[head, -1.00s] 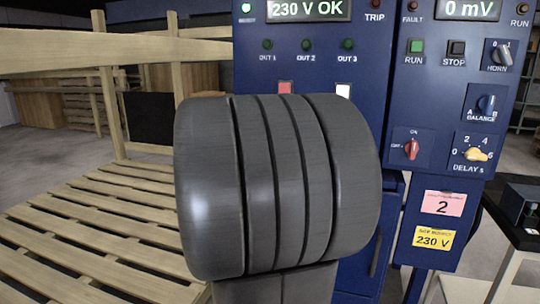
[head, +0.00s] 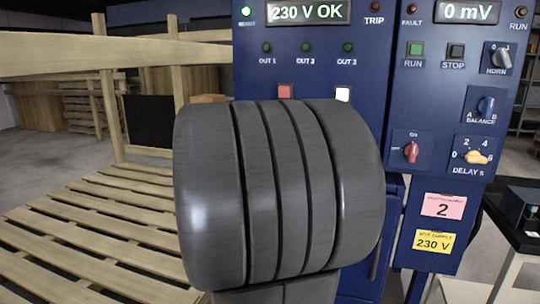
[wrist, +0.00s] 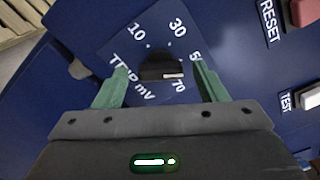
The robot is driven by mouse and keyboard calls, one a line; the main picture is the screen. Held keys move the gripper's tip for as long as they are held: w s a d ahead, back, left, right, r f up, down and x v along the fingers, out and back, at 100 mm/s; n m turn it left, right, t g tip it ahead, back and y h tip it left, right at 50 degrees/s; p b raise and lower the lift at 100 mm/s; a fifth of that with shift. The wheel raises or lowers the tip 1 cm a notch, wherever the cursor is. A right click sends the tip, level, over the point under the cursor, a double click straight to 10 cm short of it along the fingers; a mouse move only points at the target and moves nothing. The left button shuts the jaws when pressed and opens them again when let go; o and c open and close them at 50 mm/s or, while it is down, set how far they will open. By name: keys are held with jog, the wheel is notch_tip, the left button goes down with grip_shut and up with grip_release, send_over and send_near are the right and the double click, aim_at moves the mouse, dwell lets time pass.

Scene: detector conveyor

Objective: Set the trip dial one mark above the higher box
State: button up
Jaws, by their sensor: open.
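The trip dial has a black knob (wrist: 160,66) with a white pointer line at its right side, which seems to point toward the 70 side of the scale. The dial plate (wrist: 122,42) reads TRIP mV, with 10, 30 and 70 legible and a partly hidden 50. My gripper (wrist: 158,80) is open, with one green finger on each side of the knob; I cannot tell whether either touches it. In the head view my own arm hides the dial. The mV display (head: 472,11) reads 0 mV.
A red reset button (wrist: 306,11) and a white test button (wrist: 312,98) sit right of the dial. The head view shows the blue cabinet's delay knob (head: 476,157), balance knob (head: 486,105) and red switch (head: 411,152). A wooden pallet (head: 95,235) lies at left.

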jog(key=p+v, duration=0.2)
jog(key=v, duration=1.1)
jog(key=shift+s, duration=0.2)
jog(key=b+x, duration=0.2)
jog(key=x, duration=1.1)
jog(key=shift+w, duration=0.4)
